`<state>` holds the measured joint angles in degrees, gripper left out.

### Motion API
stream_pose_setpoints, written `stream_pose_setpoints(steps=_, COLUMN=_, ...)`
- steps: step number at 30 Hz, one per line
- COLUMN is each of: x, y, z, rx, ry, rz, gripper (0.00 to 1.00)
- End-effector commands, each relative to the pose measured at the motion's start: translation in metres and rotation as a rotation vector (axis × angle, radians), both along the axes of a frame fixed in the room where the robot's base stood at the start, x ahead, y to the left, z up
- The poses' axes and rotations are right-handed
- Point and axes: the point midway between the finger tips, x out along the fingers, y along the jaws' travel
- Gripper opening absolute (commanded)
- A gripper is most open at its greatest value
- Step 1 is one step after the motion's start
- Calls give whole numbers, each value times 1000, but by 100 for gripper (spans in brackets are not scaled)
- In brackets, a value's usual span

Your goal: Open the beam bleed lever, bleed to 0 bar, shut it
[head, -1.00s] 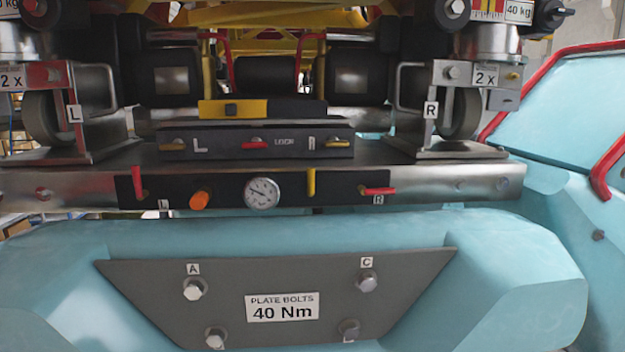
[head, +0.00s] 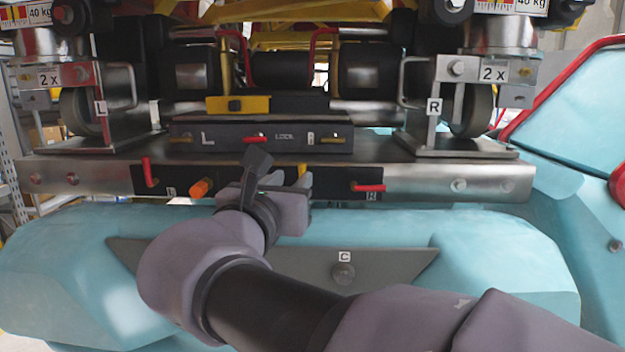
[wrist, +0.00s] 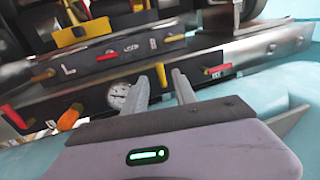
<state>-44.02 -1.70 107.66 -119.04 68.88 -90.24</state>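The beam's black panel carries a short yellow lever (head: 302,170), which I take to be the bleed lever; no label on it is readable. In the wrist view the yellow lever (wrist: 160,75) shows between my two grey fingers. My gripper (wrist: 160,88) is open, its fingers spread around the line of the lever. I cannot tell how deep the lever sits between them. In the head view my gripper (head: 290,184) is in front of the panel and covers the gauge. The round white gauge (wrist: 117,96) is partly visible in the wrist view; its reading is too small to tell.
An orange knob (head: 201,187) and red levers at left (head: 149,172) and right (head: 368,187) share the panel. Above is a lock block (head: 262,138) with small levers. The turquoise body (head: 480,250) and grey bolt plate (head: 400,262) lie below the beam.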

Motion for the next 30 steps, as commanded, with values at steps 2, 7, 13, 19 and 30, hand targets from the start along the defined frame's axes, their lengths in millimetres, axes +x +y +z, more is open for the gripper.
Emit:
stream_pose_setpoints(steps=2, x=19, y=-5, z=-2, rx=0, ry=1, rz=-4, gripper=33)
stream_pose_setpoints(steps=7, x=46, y=-11, z=-1, rx=2, ry=1, rz=-2, gripper=33)
stream_pose_setpoints(steps=13, x=55, y=-13, z=0, rx=2, ry=1, rz=0, gripper=33)
stream_pose_setpoints(steps=19, x=54, y=-13, z=0, rx=2, ry=1, rz=0, gripper=25)
stream_pose_setpoints(steps=30, x=54, y=-13, z=0, rx=4, ry=1, rz=0, gripper=0)
